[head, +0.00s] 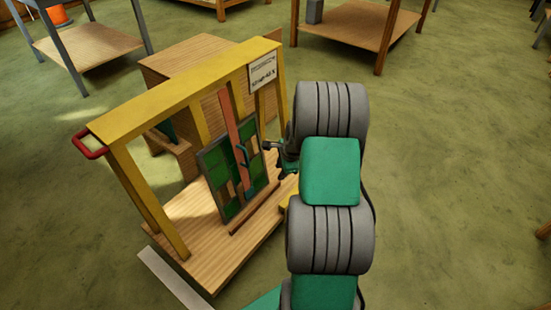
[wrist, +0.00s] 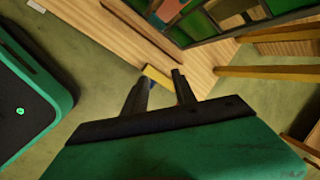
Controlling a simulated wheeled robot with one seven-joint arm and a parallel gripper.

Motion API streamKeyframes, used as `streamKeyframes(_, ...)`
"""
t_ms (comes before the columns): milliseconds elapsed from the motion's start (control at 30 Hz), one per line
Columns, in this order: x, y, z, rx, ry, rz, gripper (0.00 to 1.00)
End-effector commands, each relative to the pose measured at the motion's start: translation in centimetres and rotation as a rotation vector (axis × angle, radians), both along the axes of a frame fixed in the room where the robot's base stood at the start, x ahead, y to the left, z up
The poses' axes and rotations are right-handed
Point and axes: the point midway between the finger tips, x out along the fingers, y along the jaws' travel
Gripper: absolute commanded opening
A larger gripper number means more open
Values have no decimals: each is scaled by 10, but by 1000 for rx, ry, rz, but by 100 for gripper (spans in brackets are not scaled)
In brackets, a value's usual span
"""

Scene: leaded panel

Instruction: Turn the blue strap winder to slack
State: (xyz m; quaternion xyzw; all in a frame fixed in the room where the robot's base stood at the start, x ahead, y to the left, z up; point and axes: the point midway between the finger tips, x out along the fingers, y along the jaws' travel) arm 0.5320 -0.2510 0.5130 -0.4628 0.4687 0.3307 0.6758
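The leaded panel (head: 222,172) of green, tan and brown panes stands upright in the yellow frame, with a salmon-red strap (head: 232,112) running down its front. A small dark blue piece (head: 249,191) shows low on the panel at the strap's lower end; I cannot tell for sure that it is the strap winder. The panel also shows at the top of the wrist view (wrist: 225,17). My gripper (head: 268,146) is to the right of the panel in the head view.
The yellow frame (head: 180,92) stands on a wooden base (head: 205,250), with a red handle (head: 88,146) at its left end and a white label (head: 262,72). A yellow block (wrist: 157,75) lies beyond my fingers. Wooden tables stand behind; green floor is open at right.

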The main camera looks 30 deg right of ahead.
Motion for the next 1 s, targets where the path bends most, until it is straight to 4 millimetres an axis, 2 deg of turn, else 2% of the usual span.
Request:
streamKeyframes(33,1,6,16,-11,0,30,33)
streamKeyframes(200,-1,20,40,-41,7,116,33)
streamKeyframes(333,-1,24,48,-54,9,147,33)
streamKeyframes(633,-1,25,48,-56,10,153,33)
streamKeyframes(733,-2,36,58,-73,12,209,33)
streamKeyframes(767,-3,43,65,-89,14,250,33)
streamKeyframes(867,-16,86,103,-170,28,492,33)
streamKeyframes(967,-51,145,146,-279,51,852,33)
streamKeyframes(1000,-69,167,160,-324,58,1002,33)
